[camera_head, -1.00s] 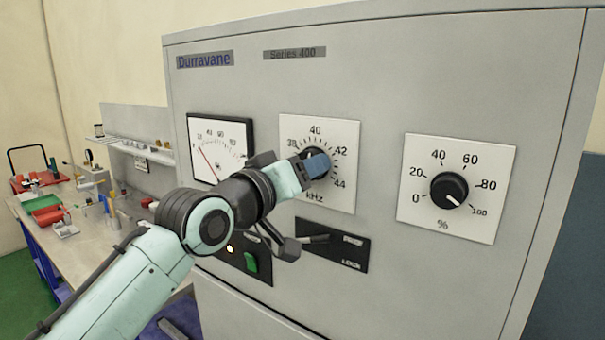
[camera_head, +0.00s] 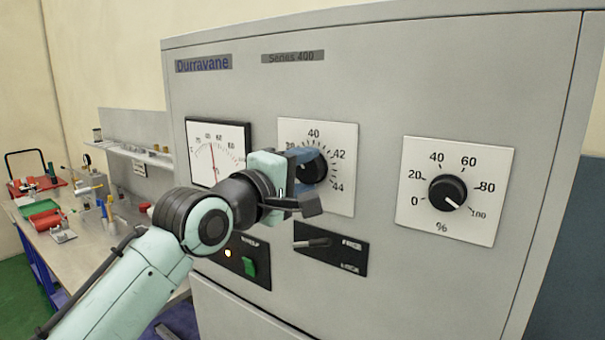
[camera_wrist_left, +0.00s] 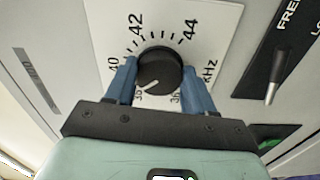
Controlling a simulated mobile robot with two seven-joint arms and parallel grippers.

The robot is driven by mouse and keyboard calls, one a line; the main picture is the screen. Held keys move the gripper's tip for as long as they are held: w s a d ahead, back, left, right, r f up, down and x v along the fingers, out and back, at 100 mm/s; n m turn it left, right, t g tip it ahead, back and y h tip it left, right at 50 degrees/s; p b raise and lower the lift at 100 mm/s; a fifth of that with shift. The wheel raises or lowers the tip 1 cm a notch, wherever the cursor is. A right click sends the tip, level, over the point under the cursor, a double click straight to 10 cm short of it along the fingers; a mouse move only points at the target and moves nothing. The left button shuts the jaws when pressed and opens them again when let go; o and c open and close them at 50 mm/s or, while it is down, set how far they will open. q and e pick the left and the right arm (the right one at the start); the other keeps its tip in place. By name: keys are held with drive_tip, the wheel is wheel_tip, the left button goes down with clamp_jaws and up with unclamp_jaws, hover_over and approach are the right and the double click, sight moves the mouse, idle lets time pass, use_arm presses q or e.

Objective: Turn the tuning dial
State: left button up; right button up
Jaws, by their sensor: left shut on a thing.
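The tuning dial is a black round knob (camera_head: 314,170) on a white kHz scale plate (camera_head: 345,200) in the middle of the grey cabinet. In the left wrist view the knob (camera_wrist_left: 158,72) sits between my two blue fingers, with its white mark towards the lower left, near 38. My left gripper (camera_head: 307,166) is shut on the knob, one finger on each side; it also shows in the left wrist view (camera_wrist_left: 159,67). The needle meter (camera_head: 218,155) left of the dial has its needle almost upright. My right gripper is not in view.
A % knob (camera_head: 448,192) is to the right. Below the dial is a FREE/LOCK lever (camera_head: 313,243), level with FREE. A lit lamp (camera_head: 228,253) and a green switch (camera_head: 249,266) are below the meter. A cluttered workbench (camera_head: 95,245) stands at the left.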

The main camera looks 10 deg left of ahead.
use_arm(q)
drive_tip(key=n, duration=0.4)
drive_tip(key=shift+r+n, duration=0.2)
drive_tip(key=shift+n, duration=0.2)
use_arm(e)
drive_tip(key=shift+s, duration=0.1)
use_arm(q)
drive_tip(key=o, duration=1)
drive_tip(key=shift+o, duration=0.2)
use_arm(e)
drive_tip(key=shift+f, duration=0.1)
use_arm(q)
drive_tip(key=shift+s+a+f, duration=0.15)
drive_tip(key=shift+s+a, duration=0.05)
drive_tip(key=shift+s, duration=0.25)
drive_tip(key=b+v, duration=0.3)
drive_tip(key=v, duration=0.9)
drive_tip(key=shift+s, duration=0.15)
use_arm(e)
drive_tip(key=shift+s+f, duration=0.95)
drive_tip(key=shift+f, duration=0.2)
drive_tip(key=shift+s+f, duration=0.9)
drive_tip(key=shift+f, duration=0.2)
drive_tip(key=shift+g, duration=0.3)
